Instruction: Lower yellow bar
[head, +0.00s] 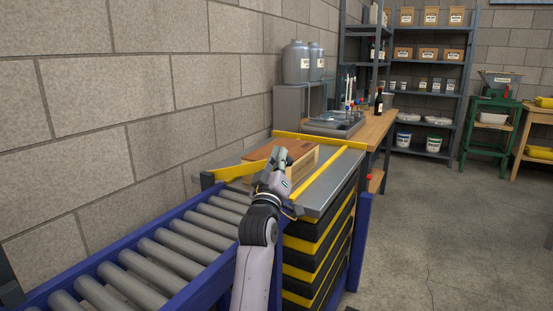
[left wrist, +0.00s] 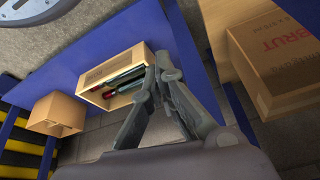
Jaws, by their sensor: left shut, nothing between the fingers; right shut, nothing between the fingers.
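Yellow bars edge the grey lift-table top (head: 325,190) at the end of the roller conveyor. Another yellow bar (head: 322,183) runs along the right side of the top, and a third yellow bar (head: 340,143) crosses the far end. I cannot tell which one moves. My right gripper (head: 281,157) is shut and empty, in front of the wooden box (head: 303,162); contact is unclear. My left gripper (left wrist: 160,66) shows only in the left wrist view, shut and empty.
The blue roller conveyor (head: 165,245) leads to the table, above black-yellow bellows (head: 318,248). In the left wrist view are an open crate of bottles (left wrist: 117,77), a small carton (left wrist: 56,114) and a BRUT carton (left wrist: 280,60). Floor (head: 420,235) at right is clear.

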